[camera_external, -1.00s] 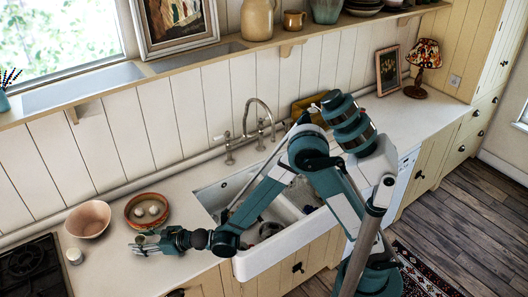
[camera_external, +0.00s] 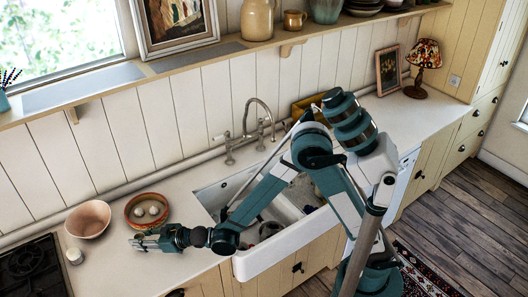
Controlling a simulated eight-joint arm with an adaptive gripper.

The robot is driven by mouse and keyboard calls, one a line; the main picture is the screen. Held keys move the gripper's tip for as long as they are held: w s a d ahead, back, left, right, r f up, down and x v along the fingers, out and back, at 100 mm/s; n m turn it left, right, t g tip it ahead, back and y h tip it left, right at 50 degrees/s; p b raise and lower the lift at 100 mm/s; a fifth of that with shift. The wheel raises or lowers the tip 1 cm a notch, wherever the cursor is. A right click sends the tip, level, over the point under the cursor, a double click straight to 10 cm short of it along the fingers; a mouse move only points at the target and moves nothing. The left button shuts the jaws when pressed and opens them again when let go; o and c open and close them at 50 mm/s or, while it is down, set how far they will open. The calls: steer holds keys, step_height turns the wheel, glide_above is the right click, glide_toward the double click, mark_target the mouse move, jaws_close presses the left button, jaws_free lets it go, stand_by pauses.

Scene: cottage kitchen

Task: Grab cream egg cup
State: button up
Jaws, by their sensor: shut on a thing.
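My gripper (camera_external: 138,242) is low over the counter, in front of the terracotta dish. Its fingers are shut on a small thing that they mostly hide. I cannot make out its colour or shape, so I cannot tell whether it is the cream egg cup. A small whitish cup-like piece (camera_external: 74,257) stands apart, left of my gripper, near the hob. It is too small to identify surely.
A pinkish bowl (camera_external: 88,219) stands on the counter (camera_external: 110,275), behind and left of my gripper. A terracotta dish (camera_external: 131,222) with egg-like pale things is just behind it. The black hob (camera_external: 32,268) is at far left; the sink (camera_external: 285,240) is right.

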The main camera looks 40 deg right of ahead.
step_height(320, 180, up, 9)
steer(key=p, duration=0.1)
steer(key=shift+f+p, duration=0.2)
steer(key=shift+p, duration=0.2)
